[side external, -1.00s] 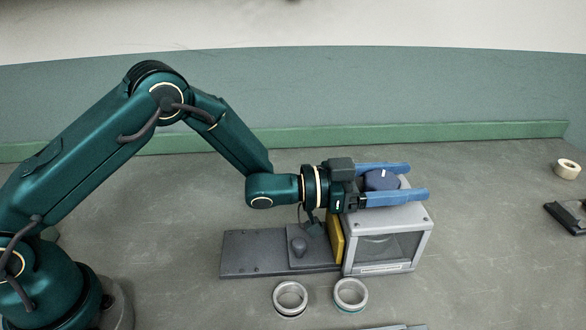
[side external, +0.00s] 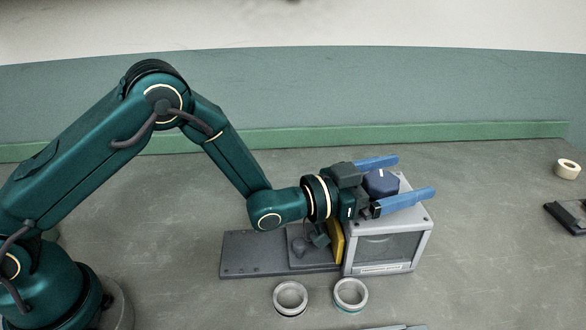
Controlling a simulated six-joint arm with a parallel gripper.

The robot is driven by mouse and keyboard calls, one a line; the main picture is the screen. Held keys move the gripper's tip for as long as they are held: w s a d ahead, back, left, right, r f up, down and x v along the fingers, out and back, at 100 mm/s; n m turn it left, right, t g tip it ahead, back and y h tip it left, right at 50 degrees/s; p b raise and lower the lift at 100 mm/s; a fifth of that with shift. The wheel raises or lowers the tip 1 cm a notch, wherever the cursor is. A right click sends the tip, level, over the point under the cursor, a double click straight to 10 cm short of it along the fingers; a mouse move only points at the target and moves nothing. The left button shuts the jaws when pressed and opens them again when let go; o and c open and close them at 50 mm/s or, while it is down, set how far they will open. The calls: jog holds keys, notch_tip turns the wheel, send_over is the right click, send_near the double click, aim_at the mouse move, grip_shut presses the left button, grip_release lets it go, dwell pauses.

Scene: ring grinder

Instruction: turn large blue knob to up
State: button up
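The large blue knob (side external: 381,182) sits on top of the grey grinder box (side external: 418,222). A short white mark shows on its upper side. My gripper (side external: 416,178) has its two long blue fingers on either side of the knob, one behind it and one in front. The fingers are spread apart and extend past the knob to the right. The near finger appears apart from the knob; whether the far finger touches it I cannot tell. The gripper is tilted, with its fingers angled up to the right in the picture.
Two metal rings (side external: 290,311) (side external: 366,303) lie in front. A tape roll (side external: 567,168) and a black item (side external: 568,217) lie far right.

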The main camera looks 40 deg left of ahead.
jog(key=shift+r, duration=0.55)
notch_tip(320, 180, up, 3)
jog(key=shift+f, duration=0.1)
jog(key=a+r, duration=0.7)
jog(key=a, duration=0.4)
jog(key=shift+s+a, duration=0.25)
jog(key=shift+a, duration=0.1)
jog(key=shift+r, duration=0.1)
notch_tip(320, 180, up, 5)
jog(key=m+g+h, duration=0.4)
send_over(370, 179)
notch_tip(370, 179, down, 16)
jog(key=shift+x, duration=2.6)
